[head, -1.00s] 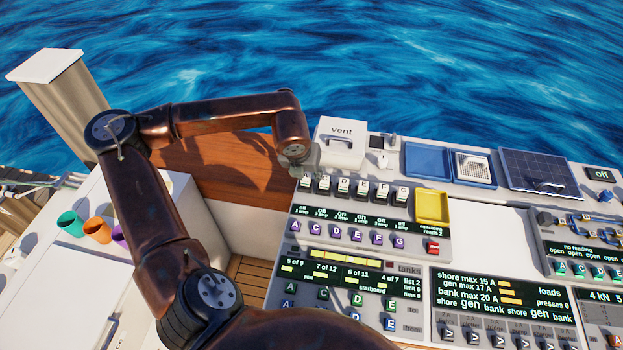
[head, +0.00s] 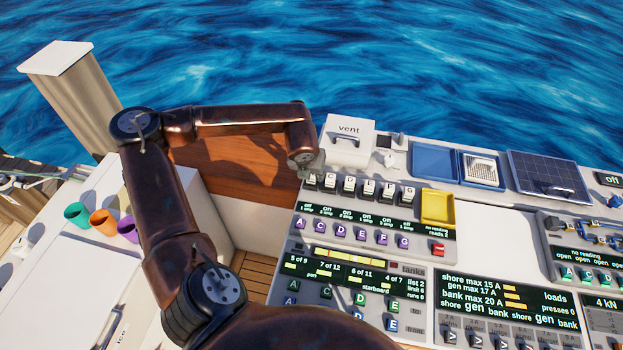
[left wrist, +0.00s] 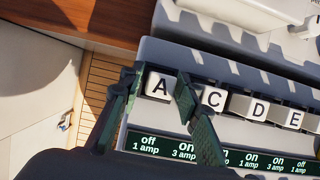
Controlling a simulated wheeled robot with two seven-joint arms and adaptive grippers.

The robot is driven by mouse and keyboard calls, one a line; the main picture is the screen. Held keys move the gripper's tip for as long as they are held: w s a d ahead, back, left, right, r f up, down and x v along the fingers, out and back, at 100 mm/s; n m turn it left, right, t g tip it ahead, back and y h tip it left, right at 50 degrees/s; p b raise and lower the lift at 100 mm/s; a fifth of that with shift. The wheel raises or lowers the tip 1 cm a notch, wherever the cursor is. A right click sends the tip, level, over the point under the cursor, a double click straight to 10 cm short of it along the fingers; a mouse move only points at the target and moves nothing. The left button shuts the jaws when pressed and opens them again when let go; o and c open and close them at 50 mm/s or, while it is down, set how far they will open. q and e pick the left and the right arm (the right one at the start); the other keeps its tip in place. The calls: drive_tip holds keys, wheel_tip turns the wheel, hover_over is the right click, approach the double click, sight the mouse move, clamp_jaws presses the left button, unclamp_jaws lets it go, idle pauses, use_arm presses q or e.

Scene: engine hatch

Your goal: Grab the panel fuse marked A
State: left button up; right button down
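The panel fuse marked A (left wrist: 158,87) is a white block with a black letter, at the left end of a fuse row in the left wrist view. My left gripper (left wrist: 157,86) is open, with one dark finger on each side of this fuse. Whether either finger touches it I cannot tell. In the head view my left gripper (head: 309,168) is at the left end of the row and largely covers the fuse marked A. My right gripper is not in view.
Fuse C (left wrist: 214,98) stands close beside the right finger, with more fuses beyond it. A display (head: 358,218) runs below the row. The vent box (head: 348,143) stands behind, and a yellow tray (head: 437,206) lies to the right.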

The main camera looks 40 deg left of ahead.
use_arm(q)
clamp_jaws()
idle(0.3)
